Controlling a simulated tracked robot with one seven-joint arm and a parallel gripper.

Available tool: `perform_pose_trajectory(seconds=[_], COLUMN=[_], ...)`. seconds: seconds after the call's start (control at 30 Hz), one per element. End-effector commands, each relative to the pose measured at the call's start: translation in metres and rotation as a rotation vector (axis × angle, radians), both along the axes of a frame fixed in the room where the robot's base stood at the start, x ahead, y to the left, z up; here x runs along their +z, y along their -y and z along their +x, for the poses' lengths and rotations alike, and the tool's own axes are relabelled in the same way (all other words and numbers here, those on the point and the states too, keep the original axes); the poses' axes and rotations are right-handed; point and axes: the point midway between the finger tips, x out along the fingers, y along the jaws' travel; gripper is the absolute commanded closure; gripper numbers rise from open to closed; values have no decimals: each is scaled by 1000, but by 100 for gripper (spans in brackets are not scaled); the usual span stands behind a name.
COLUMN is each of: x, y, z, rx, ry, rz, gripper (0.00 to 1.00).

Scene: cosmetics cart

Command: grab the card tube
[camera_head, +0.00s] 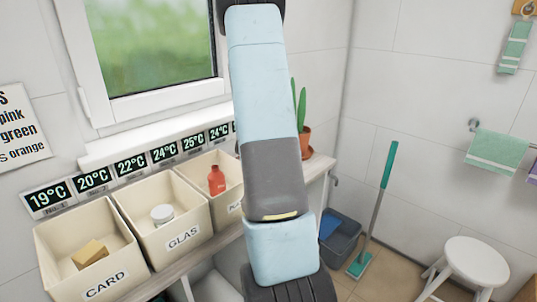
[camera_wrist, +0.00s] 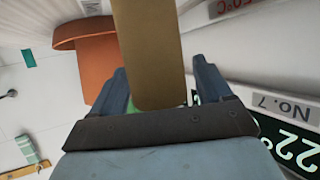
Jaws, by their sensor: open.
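A tan-brown tube (camera_wrist: 150,45), which looks like the card tube, shows large in the wrist view, running from the top edge down between my fingers. My gripper (camera_wrist: 163,85) is open, with one dark blue finger on each side of the tube. A narrow gap shows at the right finger; I cannot tell whether the left finger touches it. The tube's lower end reaches close to the palm. In the head view I cannot make out the tube or my fingertips; my own arm covers the middle.
An orange pot (camera_wrist: 88,58) is left of the tube; a plant pot (camera_head: 304,140) stands on the shelf. Bins marked CARD (camera_head: 105,285), GLAS (camera_head: 183,238) and a partly hidden one (camera_head: 234,205) hold a yellow-brown box (camera_head: 90,253), white jar (camera_head: 163,214) and red bottle (camera_head: 216,181).

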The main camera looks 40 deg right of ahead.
Motion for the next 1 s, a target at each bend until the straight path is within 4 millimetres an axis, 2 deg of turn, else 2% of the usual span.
perform_pose_trajectory(seconds=[0.27,0.8,1.0], x=[-1,-1,-1], y=[3,4,4], z=[2,2,1], rx=[1,0,-2], ry=[1,1,2], rz=[1,0,0], gripper=[23,74,76])
